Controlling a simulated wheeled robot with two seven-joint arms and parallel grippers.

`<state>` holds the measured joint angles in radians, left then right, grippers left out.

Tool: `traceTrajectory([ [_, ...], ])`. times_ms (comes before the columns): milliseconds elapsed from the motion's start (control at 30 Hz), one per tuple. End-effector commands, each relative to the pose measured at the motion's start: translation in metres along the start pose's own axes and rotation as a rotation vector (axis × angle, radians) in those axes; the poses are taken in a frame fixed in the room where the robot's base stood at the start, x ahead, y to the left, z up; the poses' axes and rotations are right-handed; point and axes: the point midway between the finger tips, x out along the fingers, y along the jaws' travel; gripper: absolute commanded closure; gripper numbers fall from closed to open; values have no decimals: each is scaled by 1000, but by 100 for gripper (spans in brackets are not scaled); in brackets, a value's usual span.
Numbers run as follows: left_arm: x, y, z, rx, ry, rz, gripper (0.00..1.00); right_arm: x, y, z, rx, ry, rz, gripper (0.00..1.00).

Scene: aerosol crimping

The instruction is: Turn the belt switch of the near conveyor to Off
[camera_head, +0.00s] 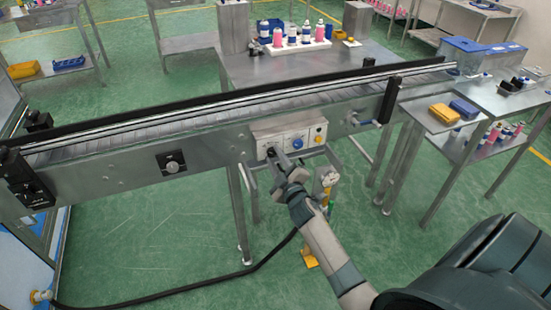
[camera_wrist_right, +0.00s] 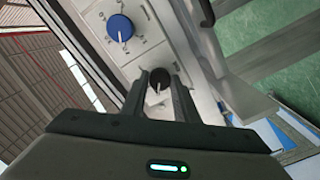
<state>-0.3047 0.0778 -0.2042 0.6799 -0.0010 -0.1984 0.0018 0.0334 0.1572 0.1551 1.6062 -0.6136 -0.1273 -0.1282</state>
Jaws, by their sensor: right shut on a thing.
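The near conveyor (camera_head: 120,133) runs across the head view, with a grey control box (camera_head: 289,126) on its front side. My right gripper (camera_head: 272,155) is at the left end of this box. In the right wrist view a black knob (camera_wrist_right: 159,77) sits between the two fingertips of my right gripper (camera_wrist_right: 160,88), which is shut on it. The white panel around the knob is partly covered by the fingers, so its setting marks cannot be read. A blue knob (camera_wrist_right: 119,28) with a white pointer is beside it. My left gripper is not in view.
A yellow button (camera_head: 319,138) is at the box's right end. A black hose (camera_head: 190,290) lies on the green floor. A side table (camera_head: 440,112) holds yellow and blue bins.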

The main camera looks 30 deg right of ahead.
Motion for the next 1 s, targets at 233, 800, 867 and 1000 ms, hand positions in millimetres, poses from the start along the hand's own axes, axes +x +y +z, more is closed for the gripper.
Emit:
traceTrajectory([
  [233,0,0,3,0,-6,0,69,0,-1,0,0,0,-1,54],
  [800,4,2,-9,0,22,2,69,-27,-2,1,-1,1,-1,54],
  [867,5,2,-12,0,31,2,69,-36,-2,2,-1,0,-2,54],
  [1000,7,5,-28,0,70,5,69,-61,-2,2,1,0,-2,54],
])
